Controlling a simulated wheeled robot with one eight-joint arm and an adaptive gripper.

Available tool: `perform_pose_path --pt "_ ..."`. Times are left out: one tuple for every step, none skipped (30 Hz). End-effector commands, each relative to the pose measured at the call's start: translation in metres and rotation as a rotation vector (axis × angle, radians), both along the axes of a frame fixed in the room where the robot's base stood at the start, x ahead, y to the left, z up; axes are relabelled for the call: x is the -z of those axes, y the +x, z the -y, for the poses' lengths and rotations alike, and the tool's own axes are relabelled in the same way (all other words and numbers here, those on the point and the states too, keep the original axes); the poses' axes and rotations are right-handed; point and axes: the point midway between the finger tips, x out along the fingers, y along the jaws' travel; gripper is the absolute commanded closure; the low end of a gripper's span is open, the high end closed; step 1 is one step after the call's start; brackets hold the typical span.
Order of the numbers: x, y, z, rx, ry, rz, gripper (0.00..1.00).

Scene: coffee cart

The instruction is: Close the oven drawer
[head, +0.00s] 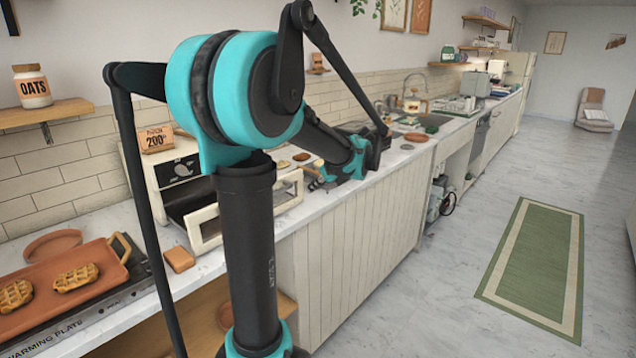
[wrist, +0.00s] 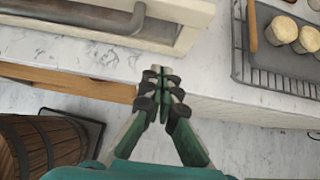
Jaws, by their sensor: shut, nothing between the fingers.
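The oven (head: 168,172) is a cream box on the counter at left in the head view, partly hidden by my arm. Its cream drawer front (head: 206,232), with a window opening, stands out from the body, with a dark gap behind it. In the wrist view, the drawer front (wrist: 185,38) and its grey handle (wrist: 90,17) fill the upper left. My gripper (wrist: 163,78) is shut and empty, its fingertips together just outside the drawer's right corner, over the counter edge. It also shows beyond the drawer in the head view (head: 316,184); contact cannot be told.
A wire rack (wrist: 240,60) with a tray of pastries stands right of the gripper. A wooden barrel (wrist: 48,145) is at lower left in the wrist view. A warming plate (head: 90,312) with waffles lies left of the oven. The floor by the green rug (head: 535,265) is clear.

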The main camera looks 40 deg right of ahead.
Motion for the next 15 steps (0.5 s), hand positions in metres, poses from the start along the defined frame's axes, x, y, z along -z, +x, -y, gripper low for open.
perform_pose_path --pt "0.007 0.008 -0.001 -0.004 -0.001 0.000 1.00" --pt "0.012 0.012 -0.001 -0.004 -0.001 0.000 1.00" --pt "0.017 0.018 -0.002 -0.004 -0.001 0.000 1.00" --pt "0.021 0.022 -0.002 -0.004 -0.001 -0.001 1.00" --pt "0.025 0.026 -0.002 -0.004 -0.001 -0.001 1.00" --pt "0.030 0.031 -0.003 -0.003 -0.001 -0.001 1.00" --pt "0.030 0.036 -0.003 -0.004 -0.001 0.000 1.00" --pt "0.029 0.041 -0.004 -0.005 -0.001 -0.001 1.00" --pt "0.029 0.046 -0.004 -0.004 -0.001 -0.001 1.00" --pt "0.029 0.050 -0.004 -0.003 -0.001 0.000 1.00" --pt "0.029 0.054 -0.005 -0.004 -0.001 0.000 1.00" --pt "0.029 0.058 -0.005 -0.004 -0.001 0.000 1.00" --pt "0.029 0.060 -0.005 -0.002 -0.001 0.000 1.00" --pt "0.029 0.062 -0.005 -0.001 0.000 0.000 1.00" --pt "0.028 0.065 -0.005 -0.001 0.000 0.000 1.00"
